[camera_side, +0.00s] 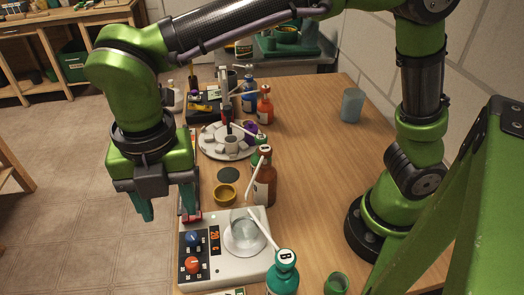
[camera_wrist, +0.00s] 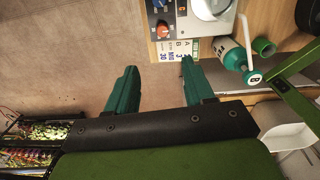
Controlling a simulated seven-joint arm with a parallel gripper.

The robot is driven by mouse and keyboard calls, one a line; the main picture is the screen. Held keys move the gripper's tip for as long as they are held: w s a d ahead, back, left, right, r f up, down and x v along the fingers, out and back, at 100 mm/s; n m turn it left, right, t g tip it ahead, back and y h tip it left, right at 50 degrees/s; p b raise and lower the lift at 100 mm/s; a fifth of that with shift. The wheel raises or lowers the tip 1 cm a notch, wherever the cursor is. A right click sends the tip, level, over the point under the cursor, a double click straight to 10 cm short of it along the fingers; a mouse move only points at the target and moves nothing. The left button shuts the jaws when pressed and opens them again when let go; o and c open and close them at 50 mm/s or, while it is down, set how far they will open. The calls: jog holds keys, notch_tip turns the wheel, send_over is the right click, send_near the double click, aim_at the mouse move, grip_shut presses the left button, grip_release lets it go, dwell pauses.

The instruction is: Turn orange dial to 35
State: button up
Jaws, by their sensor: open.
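The orange dial (camera_side: 192,265) sits on the front left of a white hotplate unit (camera_side: 222,270), below a blue dial (camera_side: 192,239). A red-lit display (camera_side: 214,240) beside them seems to read 20. In the wrist view the orange dial (camera_wrist: 162,29) shows near the top, beyond the fingertips. My gripper (camera_side: 168,212) is open and empty, with teal fingers pointing down. It hangs left of the unit, apart from the dial and higher. The wrist view shows its spread fingers (camera_wrist: 159,66) mostly over the floor.
A clear glass vessel (camera_side: 243,236) stands on the unit's plate. A teal bottle marked B (camera_side: 283,275), a brown bottle (camera_side: 265,178) and a yellow bowl (camera_side: 225,194) are close by. A printed card (camera_wrist: 177,50) lies beside the unit. Floor left of the table is clear.

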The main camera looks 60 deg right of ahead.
jog(key=n, duration=0.1)
send_near(191, 261)
notch_tip(191, 261, down, 9)
jog(key=shift+w+a+r, duration=0.1)
dwell(0.3)
jog(key=shift+c, duration=0.3)
grip_shut()
